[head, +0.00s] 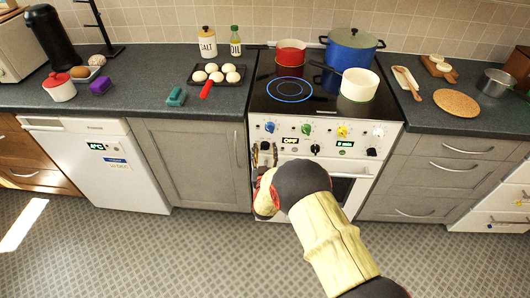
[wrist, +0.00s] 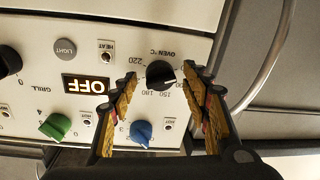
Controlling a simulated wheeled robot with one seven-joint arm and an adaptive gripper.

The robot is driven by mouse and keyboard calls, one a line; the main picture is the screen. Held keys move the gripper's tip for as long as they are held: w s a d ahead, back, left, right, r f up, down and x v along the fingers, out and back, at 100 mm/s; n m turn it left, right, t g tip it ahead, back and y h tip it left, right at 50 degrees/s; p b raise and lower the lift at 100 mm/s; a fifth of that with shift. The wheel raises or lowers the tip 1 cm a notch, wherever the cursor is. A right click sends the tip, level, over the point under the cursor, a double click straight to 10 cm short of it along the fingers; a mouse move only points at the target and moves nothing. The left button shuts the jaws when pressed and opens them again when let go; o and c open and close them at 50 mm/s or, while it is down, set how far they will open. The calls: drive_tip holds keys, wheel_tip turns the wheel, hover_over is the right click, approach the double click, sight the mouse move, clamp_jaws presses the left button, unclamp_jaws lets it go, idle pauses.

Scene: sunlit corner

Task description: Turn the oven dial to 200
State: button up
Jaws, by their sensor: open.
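The oven dial (wrist: 160,74) is a round black knob on the white control panel, under an "OVEN °C" label in the wrist view. A pale pointer mark is on its lower right side; the small printed numbers around it are partly legible, so I cannot tell its exact setting. My gripper (wrist: 160,79) is open, with one finger on each side of the dial; I cannot tell whether either touches it. In the head view my gripper (head: 265,154) is at the left of the oven front (head: 340,187) and hides the dial. An orange "OFF" display (wrist: 86,84) is beside the dial.
A blue knob (wrist: 140,132) and a green knob (wrist: 54,126) are close to my fingers. The oven door handle (head: 350,175) is below the panel. Pots, including a white one (head: 358,88), stand on the hob. The floor in front is clear.

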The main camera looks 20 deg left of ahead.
drive_tip(key=c, duration=0.3)
drive_tip(key=c, duration=0.8)
drive_tip(key=shift+c, duration=0.2)
